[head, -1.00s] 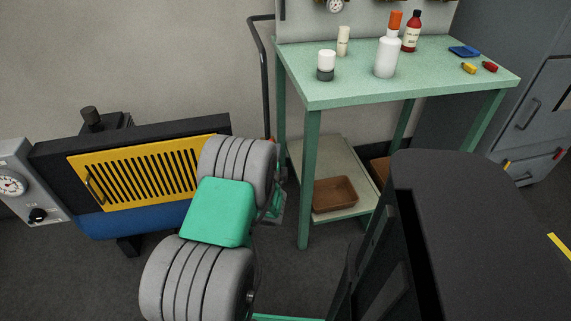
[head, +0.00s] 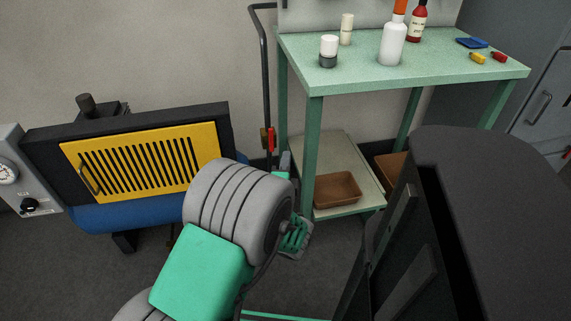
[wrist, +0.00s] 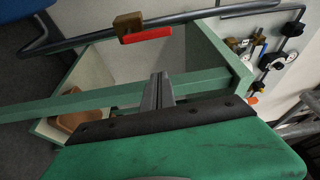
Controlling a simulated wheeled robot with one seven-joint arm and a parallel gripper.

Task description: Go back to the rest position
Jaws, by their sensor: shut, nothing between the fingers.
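My gripper shows in the wrist view (wrist: 157,90) as grey fingers closed together beyond the green housing, with nothing between them. It points toward the green bench frame and the dark bent pipe, apart from both as far as I can tell. In the head view my arm comes up from the lower left, its grey ribbed links and green joint in front of the yellow-grilled machine. The hand end is mostly hidden behind the arm, left of the bench's front leg. The task names no other object.
A mint-green bench (head: 400,70) holds a white bottle (head: 393,42), a red bottle (head: 417,20) and small items. A brown tray (head: 338,188) lies on its lower shelf. A dark pipe (head: 265,80) stands left of it. The yellow grille (head: 140,160) belongs to the machine at left.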

